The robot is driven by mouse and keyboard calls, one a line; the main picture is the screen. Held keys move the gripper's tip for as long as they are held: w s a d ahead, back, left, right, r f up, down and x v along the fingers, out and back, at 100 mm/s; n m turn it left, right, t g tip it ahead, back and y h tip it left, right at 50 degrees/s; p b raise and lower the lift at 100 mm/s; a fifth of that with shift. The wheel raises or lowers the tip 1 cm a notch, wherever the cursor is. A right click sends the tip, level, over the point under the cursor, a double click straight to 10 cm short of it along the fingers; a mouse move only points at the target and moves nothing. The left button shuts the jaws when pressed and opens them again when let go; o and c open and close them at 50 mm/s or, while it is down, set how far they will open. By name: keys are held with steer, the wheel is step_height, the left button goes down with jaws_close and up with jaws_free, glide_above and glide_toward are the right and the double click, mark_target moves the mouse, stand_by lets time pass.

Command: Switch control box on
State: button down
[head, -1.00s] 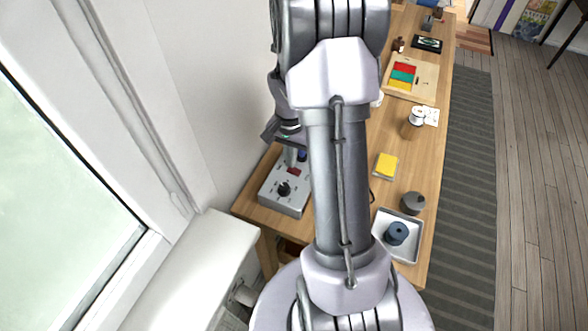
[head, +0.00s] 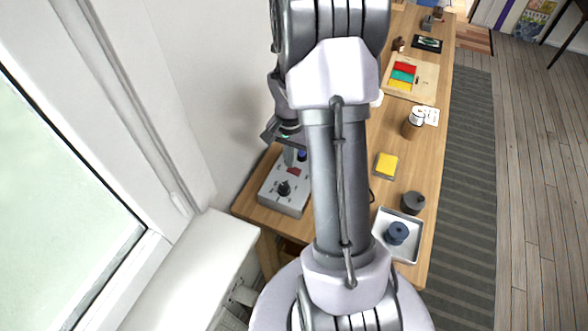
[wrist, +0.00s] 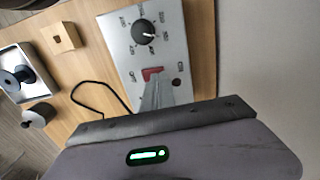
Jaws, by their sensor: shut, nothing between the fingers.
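The grey control box (head: 270,192) sits on the near left end of the wooden table, against the wall. It also fills the upper middle of the wrist view (wrist: 172,45). It has a black round knob (wrist: 143,31) with marks around it, a red rocker switch (wrist: 152,73) and a small dark red round part (wrist: 177,82). My gripper (wrist: 156,80) is shut and empty. Its fingertips are over the box at the red switch and hide its lower edge. I cannot tell whether they touch it. In the head view my gripper (head: 290,160) is partly behind my arm.
A white tray (head: 414,253) with a blue spool (head: 396,233), a dark grey cylinder (head: 412,202) and a yellow-topped block (head: 386,165) stand to the right. A black cable (wrist: 88,90) lies beside the box. A white ledge (head: 190,265) is at the near left.

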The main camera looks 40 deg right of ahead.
steer(key=shift+f+b, duration=0.7)
steer(key=shift+f, duration=0.15)
stand_by(0.3)
step_height(320, 180, up, 7)
steer(key=p, duration=0.5)
steer(key=shift+r, duration=0.1)
